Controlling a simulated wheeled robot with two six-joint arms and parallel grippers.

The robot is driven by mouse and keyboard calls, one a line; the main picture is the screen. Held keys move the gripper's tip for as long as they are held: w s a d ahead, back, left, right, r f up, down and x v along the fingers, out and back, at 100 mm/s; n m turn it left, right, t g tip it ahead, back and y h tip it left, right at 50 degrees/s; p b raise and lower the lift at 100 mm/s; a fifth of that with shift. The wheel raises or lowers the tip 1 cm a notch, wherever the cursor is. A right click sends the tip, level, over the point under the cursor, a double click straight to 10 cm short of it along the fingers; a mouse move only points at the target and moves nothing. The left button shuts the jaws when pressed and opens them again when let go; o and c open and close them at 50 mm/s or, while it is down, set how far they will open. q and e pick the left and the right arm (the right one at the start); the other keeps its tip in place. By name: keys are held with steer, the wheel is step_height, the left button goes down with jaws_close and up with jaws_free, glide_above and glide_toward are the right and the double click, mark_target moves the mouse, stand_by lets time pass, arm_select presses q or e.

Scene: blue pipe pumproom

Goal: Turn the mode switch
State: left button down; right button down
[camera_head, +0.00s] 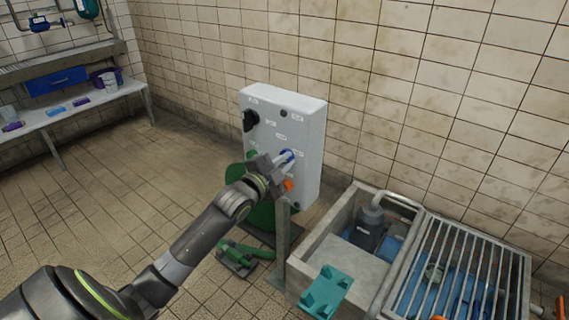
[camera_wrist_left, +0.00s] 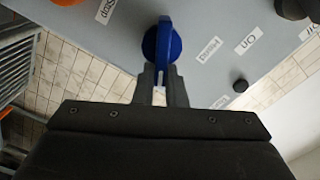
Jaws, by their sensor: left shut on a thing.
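A light grey control box (camera_head: 302,135) stands upright near the tiled wall, with several knobs and labels on its face. The blue switch (camera_head: 289,155) sits at the middle right of that face. My left gripper (camera_head: 281,163) reaches it from the front and is shut on it. In the left wrist view the blue switch (camera_wrist_left: 161,48) stands between the fingertips of my left gripper (camera_wrist_left: 161,75). A black knob (camera_head: 250,120) is at the box's upper left. My right gripper is not in view.
An orange button (camera_head: 288,185) is low on the box, close under my gripper. A concrete basin with a pump (camera_head: 370,228) and a metal grate (camera_head: 455,275) stand at the right. A green tool (camera_head: 240,258) lies on the floor. A bench (camera_head: 75,110) is at the far left.

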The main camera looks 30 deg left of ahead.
arm_select(q)
steer(key=shift+f, duration=0.1)
steer(key=c, duration=1.5)
jaws_free()
